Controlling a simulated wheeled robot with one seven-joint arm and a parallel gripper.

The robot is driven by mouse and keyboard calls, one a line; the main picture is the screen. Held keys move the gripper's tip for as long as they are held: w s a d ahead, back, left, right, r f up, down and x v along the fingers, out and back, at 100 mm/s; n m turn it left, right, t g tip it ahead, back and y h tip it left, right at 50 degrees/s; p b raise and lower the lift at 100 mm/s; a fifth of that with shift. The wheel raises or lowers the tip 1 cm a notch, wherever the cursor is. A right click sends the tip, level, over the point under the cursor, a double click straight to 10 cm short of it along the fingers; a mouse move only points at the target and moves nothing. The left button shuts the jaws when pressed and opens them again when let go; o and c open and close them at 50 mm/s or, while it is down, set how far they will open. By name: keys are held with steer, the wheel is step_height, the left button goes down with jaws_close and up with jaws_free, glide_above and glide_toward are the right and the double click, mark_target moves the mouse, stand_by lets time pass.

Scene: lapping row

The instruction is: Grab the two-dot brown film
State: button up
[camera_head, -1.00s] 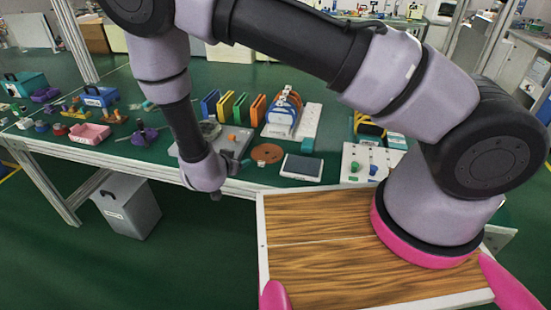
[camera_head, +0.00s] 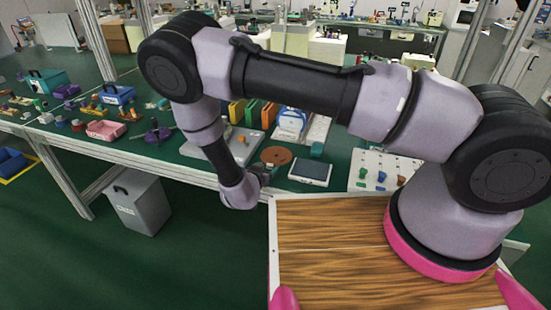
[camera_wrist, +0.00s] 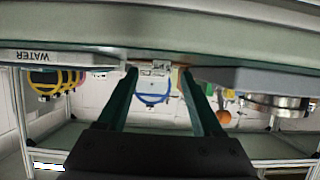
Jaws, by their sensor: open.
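A brown disc (camera_head: 276,156) lies flat on the green bench top in the head view, just beyond my gripper; it may be the brown film, but no dots can be made out. My gripper (camera_head: 266,174) is at the bench's front edge, small and partly hidden by my wrist. In the wrist view my gripper (camera_wrist: 159,71) has its two dark green fingers apart with nothing held. That view is upside down and looks low along the bench.
A dark-topped white tray (camera_head: 311,171) lies right of the disc. A blue-rimmed rack (camera_head: 292,121) and upright coloured plates (camera_head: 254,111) stand behind. A white board with pegs (camera_head: 378,170) is farther right. A grey bin (camera_head: 140,204) stands under the bench.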

steer(key=shift+x, duration=0.95)
steer(key=shift+c, duration=0.3)
jaws_close()
steer(key=shift+a, duration=0.1)
